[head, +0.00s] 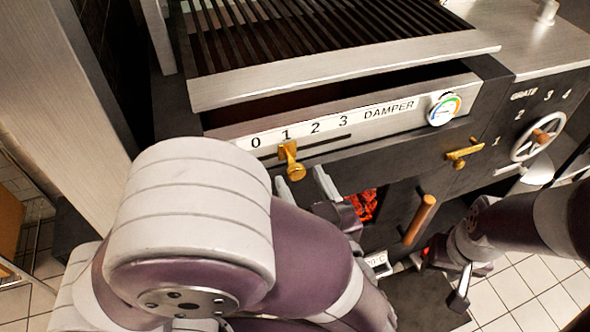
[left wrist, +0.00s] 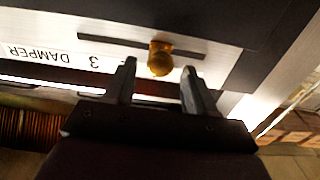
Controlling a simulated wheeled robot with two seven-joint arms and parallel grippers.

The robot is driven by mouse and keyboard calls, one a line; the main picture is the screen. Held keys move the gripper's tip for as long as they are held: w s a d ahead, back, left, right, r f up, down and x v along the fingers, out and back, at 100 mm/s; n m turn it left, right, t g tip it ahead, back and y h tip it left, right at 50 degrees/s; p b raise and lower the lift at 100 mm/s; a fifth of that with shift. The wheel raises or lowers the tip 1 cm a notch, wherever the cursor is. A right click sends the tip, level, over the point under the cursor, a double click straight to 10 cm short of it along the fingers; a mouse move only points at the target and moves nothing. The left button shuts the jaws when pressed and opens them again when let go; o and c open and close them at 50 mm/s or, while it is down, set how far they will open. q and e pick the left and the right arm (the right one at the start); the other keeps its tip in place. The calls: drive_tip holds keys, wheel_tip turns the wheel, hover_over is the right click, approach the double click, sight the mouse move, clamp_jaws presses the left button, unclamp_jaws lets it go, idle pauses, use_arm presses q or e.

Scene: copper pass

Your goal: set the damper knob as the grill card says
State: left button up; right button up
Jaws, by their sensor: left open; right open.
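The brass damper knob (head: 291,165) sits on a slot in the white DAMPER scale (head: 379,119), just below the number 1. My left gripper (head: 304,182) is open just in front of and below the knob. In the left wrist view the knob (left wrist: 160,60) shows between the tips of the two open fingers, with no visible grip on it. The scale (left wrist: 60,55) appears upside down there, with the 3 readable and the lower numbers hidden. My right gripper (head: 443,274) is open and empty, low at the right. I cannot make out a grill card.
Grill bars (head: 330,30) lie above the panel. A round gauge (head: 443,109), a second brass lever (head: 463,152) and a grate handwheel (head: 538,136) are to the right. A wooden handle (head: 419,219) and glowing coals (head: 362,205) are below.

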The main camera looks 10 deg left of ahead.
sight(300, 173)
use_arm(q)
drive_tip(key=shift+x, duration=1.75)
clamp_jaws()
drive_tip(key=shift+w+d+r, duration=0.1)
drive_tip(key=shift+d+r, duration=0.05)
drive_tip(key=shift+d, duration=0.05)
drive_tip(key=w+d, duration=0.1)
drive_tip(key=d, duration=0.1)
drive_tip(key=w+d+p, duration=0.1)
drive_tip(key=shift+w+d, duration=0.3)
drive_tip(key=shift+d, duration=0.1)
unclamp_jaws()
